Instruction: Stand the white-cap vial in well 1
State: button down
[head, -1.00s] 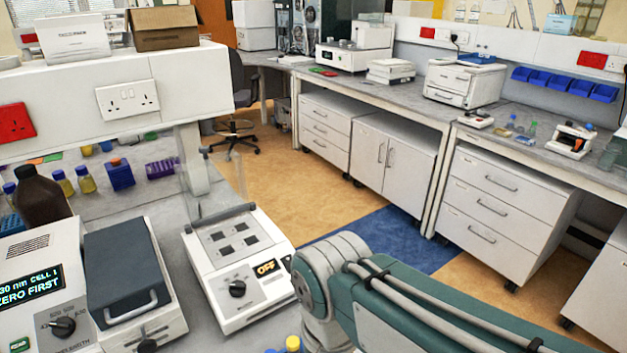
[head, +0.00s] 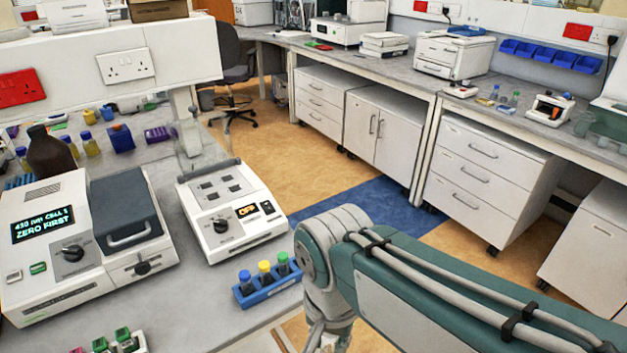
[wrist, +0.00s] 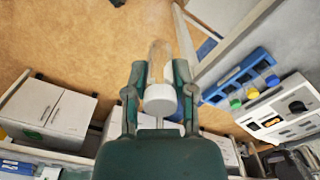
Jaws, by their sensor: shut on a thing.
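The white-cap vial (wrist: 158,55) is clear and sits between the fingers of my gripper (wrist: 160,75) in the wrist view. Its white cap (wrist: 160,99) faces the camera and the clear body points away. The gripper is shut on it, above the floor beside the bench. In the head view the gripper and vial are out of frame. A white instrument (head: 231,212) with a knob, an OFF display and several dark square wells stands on the bench. It shows partly in the wrist view (wrist: 290,118). I cannot read any well number.
A blue rack (head: 268,290) with blue, yellow and green-capped vials stands at the bench edge, between my arm and the instrument. It shows in the wrist view (wrist: 233,72). A spectrophotometer (head: 70,245) stands left.

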jog(key=w+d+f+n, duration=0.1)
jog(key=w+d+f, duration=0.3)
jog(key=w+f, duration=0.4)
jog(key=w+d+f+n, duration=0.2)
jog(key=w+d+f, duration=0.2)
jog(key=w+f, duration=0.5)
jog(key=w+d+f+n, duration=0.1)
jog(key=w+d+f, duration=0.4)
jog(key=w+f, duration=0.3)
jog(key=w, duration=0.3)
jog(key=shift+f, duration=0.25)
jog(key=shift+w, duration=0.15)
